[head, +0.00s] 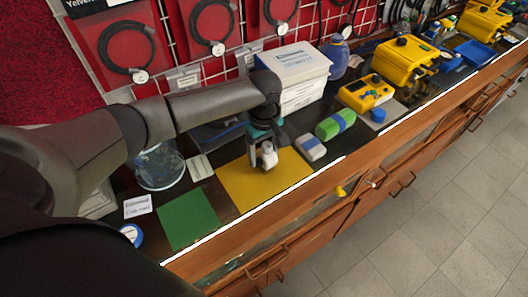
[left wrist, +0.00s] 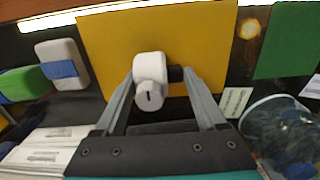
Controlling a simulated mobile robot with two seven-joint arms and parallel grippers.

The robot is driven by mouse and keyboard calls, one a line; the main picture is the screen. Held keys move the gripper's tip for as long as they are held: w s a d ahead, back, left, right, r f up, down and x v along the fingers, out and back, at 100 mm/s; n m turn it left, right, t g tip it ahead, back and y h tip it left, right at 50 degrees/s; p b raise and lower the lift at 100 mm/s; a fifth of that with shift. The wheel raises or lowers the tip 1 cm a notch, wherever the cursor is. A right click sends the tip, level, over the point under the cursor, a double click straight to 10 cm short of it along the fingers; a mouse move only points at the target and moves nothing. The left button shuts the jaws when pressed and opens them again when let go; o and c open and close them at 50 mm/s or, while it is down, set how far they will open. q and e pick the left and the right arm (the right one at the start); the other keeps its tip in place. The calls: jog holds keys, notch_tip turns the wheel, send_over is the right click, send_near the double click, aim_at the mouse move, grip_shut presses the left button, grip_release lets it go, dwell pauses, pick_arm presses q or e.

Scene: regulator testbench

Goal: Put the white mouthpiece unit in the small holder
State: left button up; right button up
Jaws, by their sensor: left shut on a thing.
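My left gripper (head: 264,152) is over the yellow mat (head: 238,186) on the dark bench top. It is shut on the white mouthpiece unit (head: 269,157), which has a rounded white body. In the left wrist view the unit (left wrist: 149,70) sits between the two grey fingers (left wrist: 160,82), with a short black part on its right side. I cannot tell whether the unit touches the mat. I cannot pick out the small holder with certainty; a small blue cup-like piece (head: 378,115) stands on a grey mat at the right. My right gripper is not in view.
A grey block with a blue band (head: 312,148) and a green one (head: 335,124) lie right of the yellow mat. White boxes (head: 296,72) stand behind. A clear bowl (head: 160,168) and a green mat (head: 188,218) are at the left. Yellow cases (head: 403,61) stand farther right.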

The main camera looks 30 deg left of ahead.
pick_arm(q)
jog(key=shift+f, duration=0.1)
jog(key=o, duration=1.6)
jog(key=shift+c, duration=0.2)
